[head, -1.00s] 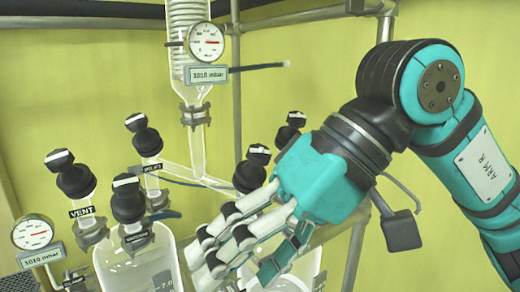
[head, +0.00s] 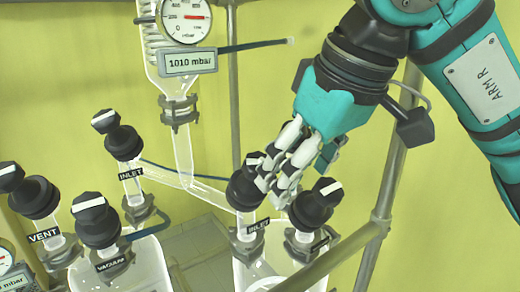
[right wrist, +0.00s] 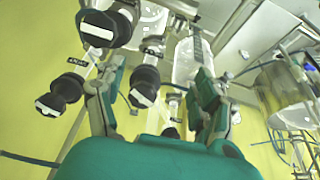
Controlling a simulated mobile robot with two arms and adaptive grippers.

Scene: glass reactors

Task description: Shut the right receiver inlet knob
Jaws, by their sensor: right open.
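The right receiver inlet knob (head: 243,187) is a black knob on a glass neck labelled INLET, left of centre on the right receiver in the head view. My right gripper (head: 280,190) is open and points down from above. Its fingers are just right of this knob and partly cover its right side; I cannot tell whether they touch it. In the right wrist view the open right gripper (right wrist: 158,75) has a black knob between and below its fingers, but I cannot tell which one it is. My left gripper is not in view.
Another black knob (head: 318,203) stands close right of the fingers. The left receiver carries the INLET (head: 121,138), VENT (head: 36,196) and VACUUM (head: 96,222) knobs. A gauge (head: 186,17) hangs above, and a metal frame post (head: 385,190) stands to the right.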

